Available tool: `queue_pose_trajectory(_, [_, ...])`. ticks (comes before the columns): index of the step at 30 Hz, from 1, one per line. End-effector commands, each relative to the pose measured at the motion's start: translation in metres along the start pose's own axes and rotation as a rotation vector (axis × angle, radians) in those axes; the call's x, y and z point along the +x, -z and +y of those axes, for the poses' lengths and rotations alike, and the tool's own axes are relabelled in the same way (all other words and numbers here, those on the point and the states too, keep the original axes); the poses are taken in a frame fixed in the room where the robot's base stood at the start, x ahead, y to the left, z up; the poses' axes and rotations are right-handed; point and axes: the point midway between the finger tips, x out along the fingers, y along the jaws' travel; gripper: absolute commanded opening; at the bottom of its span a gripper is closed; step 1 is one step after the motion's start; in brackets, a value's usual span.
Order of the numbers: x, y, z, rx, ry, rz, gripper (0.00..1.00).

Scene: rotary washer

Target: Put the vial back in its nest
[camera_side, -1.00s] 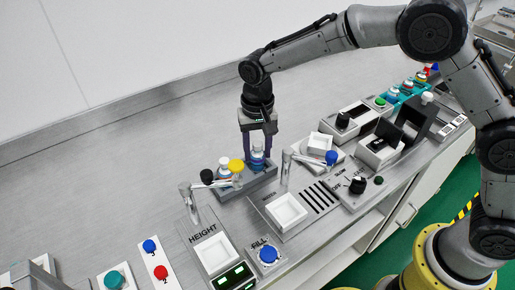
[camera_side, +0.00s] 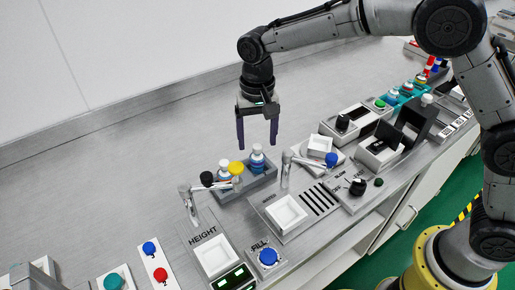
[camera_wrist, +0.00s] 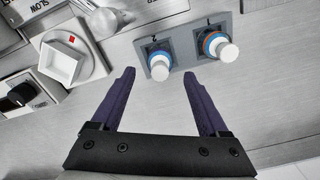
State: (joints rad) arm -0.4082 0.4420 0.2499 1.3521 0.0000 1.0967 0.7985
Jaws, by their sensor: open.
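The grey nest block (camera_side: 262,183) stands on the bench and shows in the wrist view (camera_wrist: 185,40) with marks by its two places. The right vial (camera_side: 257,160), white-capped with blue bands, sits upright in it; it is the left one in the wrist view (camera_wrist: 159,67). The other vial (camera_side: 225,170) sits in the other place and also shows in the wrist view (camera_wrist: 223,48). My gripper (camera_side: 257,145) is open and empty, just above and behind the right vial. In the wrist view its fingers (camera_wrist: 158,74) are spread apart.
White square trays (camera_side: 285,212) and a blue FILL button (camera_side: 268,255) lie nearer the front. The bench behind is clear.

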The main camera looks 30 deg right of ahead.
Motion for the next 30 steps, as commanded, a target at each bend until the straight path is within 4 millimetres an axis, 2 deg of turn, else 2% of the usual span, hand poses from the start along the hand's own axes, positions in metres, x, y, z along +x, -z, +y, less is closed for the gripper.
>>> queue_pose_trajectory(3, [-0.026, 0.001, -0.001, 0.0, 0.004, 0.004, 0.78])
queue_pose_trajectory(9, [-0.058, 0.0, 0.0, 0.0, 0.002, 0.002, 0.78])
queue_pose_trajectory(15, [-0.072, 0.0, 0.0, 0.0, -0.001, -0.001, 0.78])
queue_pose_trajectory(23, [-0.075, 0.0, 0.002, -0.001, 0.002, 0.002, 0.78])
queue_pose_trajectory(26, [-0.087, -0.002, 0.015, -0.013, 0.016, 0.016, 0.78])
queue_pose_trajectory(30, [-0.118, -0.014, 0.059, -0.056, 0.055, 0.066, 0.78])
